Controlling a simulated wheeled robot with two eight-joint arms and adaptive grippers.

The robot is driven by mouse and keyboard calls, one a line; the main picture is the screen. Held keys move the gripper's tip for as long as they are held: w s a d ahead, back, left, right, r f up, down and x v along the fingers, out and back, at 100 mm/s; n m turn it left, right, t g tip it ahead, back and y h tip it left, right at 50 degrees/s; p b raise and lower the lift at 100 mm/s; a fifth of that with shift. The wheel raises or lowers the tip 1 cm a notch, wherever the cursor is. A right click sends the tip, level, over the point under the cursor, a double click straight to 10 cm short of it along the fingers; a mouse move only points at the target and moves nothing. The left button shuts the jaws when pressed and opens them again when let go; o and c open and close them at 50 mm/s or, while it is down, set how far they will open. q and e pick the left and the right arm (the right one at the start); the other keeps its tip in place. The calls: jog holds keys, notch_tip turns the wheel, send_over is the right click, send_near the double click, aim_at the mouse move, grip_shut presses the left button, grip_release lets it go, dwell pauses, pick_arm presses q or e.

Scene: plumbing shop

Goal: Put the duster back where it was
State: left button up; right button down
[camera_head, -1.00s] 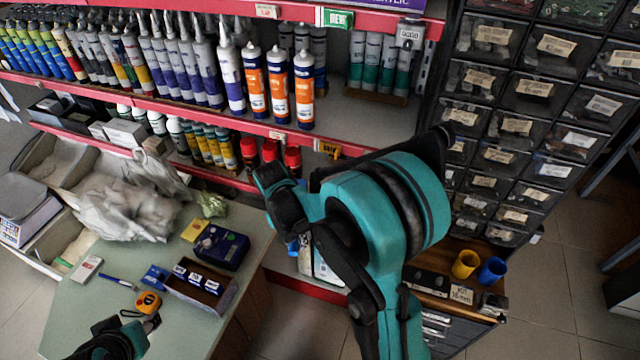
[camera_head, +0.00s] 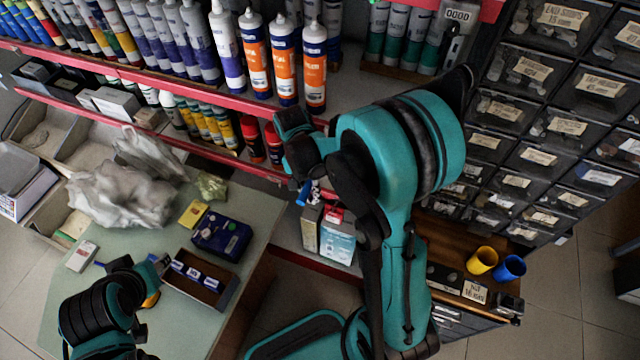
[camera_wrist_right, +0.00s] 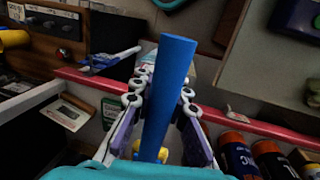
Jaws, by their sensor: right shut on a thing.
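My right gripper (camera_wrist_right: 163,105) is shut on a blue rod-like handle, which I take for the duster (camera_wrist_right: 168,75). The handle stands between the two fingers and its end points up in the right wrist view. In the head view only a small blue part of the duster (camera_head: 304,192) shows below the right gripper (camera_head: 300,165), in front of the lower shelf; its head cannot be made out. My left gripper (camera_head: 152,272) is over the counter beside an orange tape measure, which it partly covers; its fingers are too unclear to tell open from shut.
Red-edged shelves (camera_head: 140,80) hold tubes and cans behind the right arm. Cartons (camera_head: 335,240) stand on the low shelf below the gripper. A drawer cabinet (camera_head: 560,125) and yellow and blue cups (camera_head: 482,260) are at right. The green counter (camera_head: 95,300) holds bags and boxes.

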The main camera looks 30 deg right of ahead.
jog(key=w+b+x, duration=0.1)
jog(key=b+x, duration=0.1)
jog(key=x, duration=0.5)
jog(key=shift+a+f, duration=0.2)
jog(key=shift+a, duration=0.15)
jog(key=c, duration=1.5)
grip_release()
